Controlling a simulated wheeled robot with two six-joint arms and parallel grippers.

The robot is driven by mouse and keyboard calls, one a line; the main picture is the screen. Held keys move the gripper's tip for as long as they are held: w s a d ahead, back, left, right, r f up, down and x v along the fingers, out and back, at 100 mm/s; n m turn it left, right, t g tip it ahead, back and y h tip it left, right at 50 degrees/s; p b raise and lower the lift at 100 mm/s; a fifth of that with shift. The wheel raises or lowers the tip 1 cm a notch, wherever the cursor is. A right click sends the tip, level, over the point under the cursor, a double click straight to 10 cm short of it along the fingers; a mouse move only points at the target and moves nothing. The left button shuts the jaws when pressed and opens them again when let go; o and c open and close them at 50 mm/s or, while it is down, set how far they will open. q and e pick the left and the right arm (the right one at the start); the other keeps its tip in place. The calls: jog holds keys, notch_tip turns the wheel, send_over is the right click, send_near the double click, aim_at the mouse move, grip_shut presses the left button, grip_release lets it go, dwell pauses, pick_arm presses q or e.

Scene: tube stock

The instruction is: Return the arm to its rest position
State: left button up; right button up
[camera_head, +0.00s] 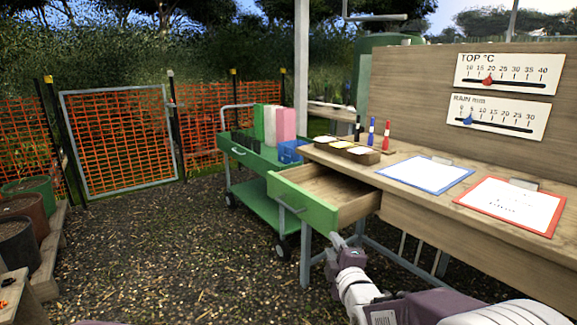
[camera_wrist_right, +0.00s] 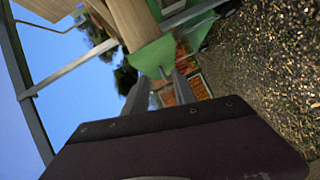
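My right arm comes in from the bottom right of the head view. Its gripper (camera_head: 343,239) is in front of the workbench, below and to the right of the green drawer front (camera_head: 303,206). In the right wrist view the two fingers of this gripper (camera_wrist_right: 160,88) stand apart with nothing seen held between them. The drawer's green front (camera_wrist_right: 153,55) shows beyond the fingertips, with its handle close to them in the picture; I cannot tell the exact gap. The drawer (camera_head: 325,188) is pulled out and looks empty inside. My left gripper is not in view.
The wooden workbench (camera_head: 420,206) carries blue (camera_head: 425,174) and red (camera_head: 515,203) clipboards, and a wooden tray (camera_head: 341,152). A green trolley (camera_head: 255,194) stands behind the drawer. Plant pots (camera_head: 25,226) line the left. Gravel ground (camera_head: 170,255) between is open.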

jog(key=s+d+f+m+g+h, duration=0.1)
jog(key=s+d+f+m+g, duration=0.35)
jog(key=f, duration=0.35)
jog(key=s+d+f+m+g, duration=0.1)
jog(key=s+f+m+g, duration=0.5)
jog(key=s, duration=0.5)
jog(key=s+d+f+m+g, duration=0.1)
jog(key=s+f+m+g, duration=0.5)
jog(key=s, duration=0.6)
notch_tip(320, 180, up, 35)
jog(key=t+p, duration=0.1)
jog(key=p, duration=3.5)
jog(key=shift+h, duration=0.4)
jog(key=shift+m, duration=0.25)
